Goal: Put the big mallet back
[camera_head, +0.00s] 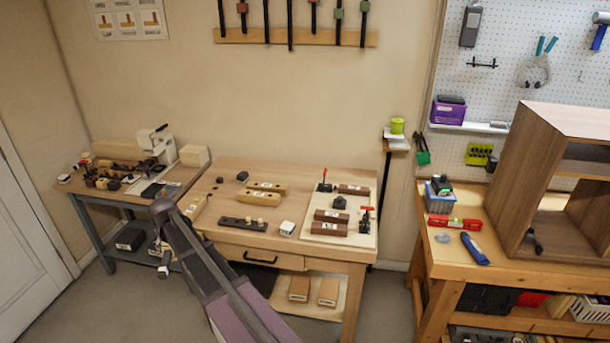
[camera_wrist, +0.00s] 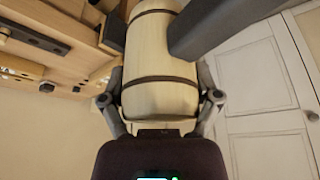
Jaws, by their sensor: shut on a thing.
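The big mallet (camera_wrist: 158,58) fills the middle of the wrist view. It shows as a pale, barrel-shaped wooden head with two dark bands. My gripper (camera_wrist: 160,98) is shut on it, with one finger on each side of the lower part of the head. In the head view my arm reaches down at the left end of the middle workbench, and I cannot make out the mallet clearly there.
The middle workbench (camera_head: 225,172) carries wooden blocks and a pale clamp board (camera_head: 345,240). A side table (camera_head: 75,187) at left holds a white machine (camera_head: 160,145) and clutter. At right, another bench bears an open cabinet (camera_head: 535,165). A white door (camera_wrist: 265,90) shows in the wrist view.

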